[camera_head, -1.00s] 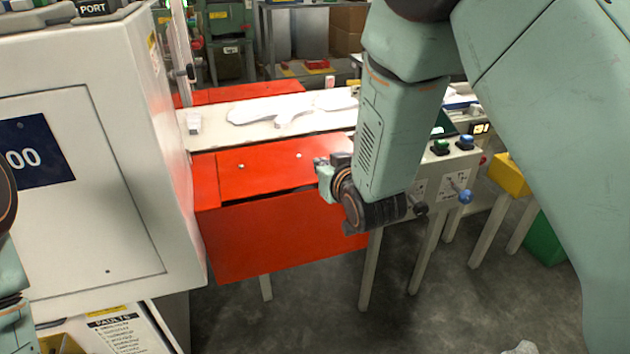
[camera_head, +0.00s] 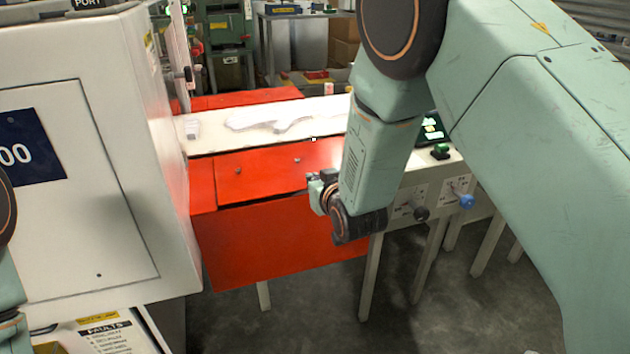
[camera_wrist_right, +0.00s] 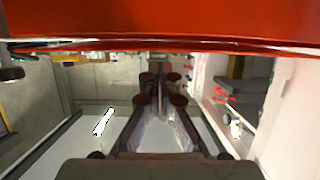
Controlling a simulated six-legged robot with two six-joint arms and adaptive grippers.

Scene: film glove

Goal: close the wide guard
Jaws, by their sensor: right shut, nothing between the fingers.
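The wide guard (camera_head: 275,245) is a red panel hanging at the front of the white bed, sloping outward below a second red panel (camera_head: 265,172). A thin dark gap shows between the two. My right gripper (camera_head: 314,188) is at the right part of that gap, close to the guard's upper edge; I cannot tell whether it touches. In the right wrist view, its fingers (camera_wrist_right: 160,85) are together and empty, with a red panel (camera_wrist_right: 160,20) across the top. My left gripper is out of view; only a bit of the left arm shows.
A large white cabinet (camera_head: 120,190) stands directly left of the guard. White glove shapes (camera_head: 275,118) lie on the bed (camera_head: 215,142). A control box with a black knob (camera_head: 421,213) and blue knob (camera_head: 466,201) is at right. The floor (camera_head: 320,305) below is open between legs.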

